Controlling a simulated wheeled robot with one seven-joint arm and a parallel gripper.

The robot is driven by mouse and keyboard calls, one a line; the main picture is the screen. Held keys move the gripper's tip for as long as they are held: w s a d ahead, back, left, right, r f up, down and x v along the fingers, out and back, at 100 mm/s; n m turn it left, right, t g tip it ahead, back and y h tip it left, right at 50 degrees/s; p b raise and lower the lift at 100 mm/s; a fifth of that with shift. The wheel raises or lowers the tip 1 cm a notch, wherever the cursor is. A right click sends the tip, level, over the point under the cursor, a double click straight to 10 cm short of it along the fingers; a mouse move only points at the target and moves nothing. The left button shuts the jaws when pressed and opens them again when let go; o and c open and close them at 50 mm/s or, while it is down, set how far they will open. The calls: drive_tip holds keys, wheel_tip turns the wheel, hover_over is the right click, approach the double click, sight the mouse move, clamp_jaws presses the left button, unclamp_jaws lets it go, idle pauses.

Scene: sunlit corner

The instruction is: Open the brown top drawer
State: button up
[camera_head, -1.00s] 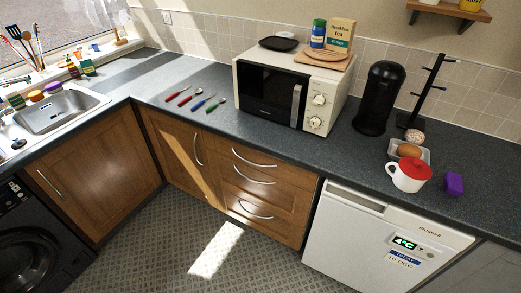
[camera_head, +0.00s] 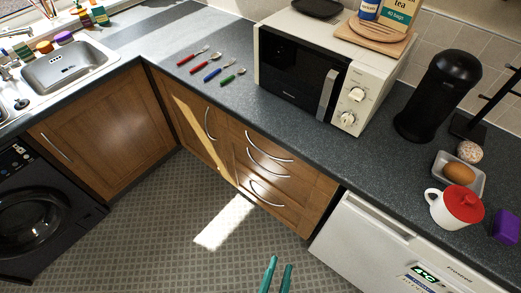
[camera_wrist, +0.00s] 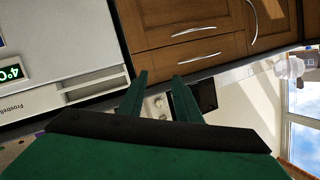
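The brown top drawer (camera_head: 268,141) is shut in the wooden cabinet below the counter, with a curved metal handle (camera_head: 270,152). In the wrist view the scene is upside down; the top drawer (camera_wrist: 228,46) lies just above the dark counter edge, its handle (camera_wrist: 197,61) near my fingertips. My gripper (camera_head: 279,262) shows as two green fingertips at the bottom of the head view, over the floor in front of the drawers. In the wrist view my gripper (camera_wrist: 160,80) has its fingers apart with nothing between them. It appears clear of the handle.
Two more drawers sit below, with a cupboard door (camera_head: 198,125) to the left. A white appliance (camera_head: 365,245) stands right of the drawers. The counter holds a microwave (camera_head: 305,85), a red-lidded mug (camera_head: 452,208) and cutlery. The patterned floor (camera_head: 170,230) is clear.

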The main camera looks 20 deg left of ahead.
drive_tip(key=w+a+m+y, duration=0.2)
drive_tip(key=w+a, duration=0.4)
drive_tip(key=w, duration=0.6)
drive_tip(key=w+a+m+y, duration=0.2)
drive_tip(key=w+a+m, duration=0.2)
drive_tip(key=w, duration=0.8)
drive_tip(key=w+a+m+y, duration=0.3)
drive_tip(key=w+a, duration=0.5)
drive_tip(key=w, duration=0.5)
drive_tip(key=shift+a+f+m, duration=0.15)
drive_tip(key=shift+f+m, duration=0.2)
drive_tip(key=shift+m, duration=0.05)
drive_tip(key=shift+c, duration=0.7)
clamp_jaws()
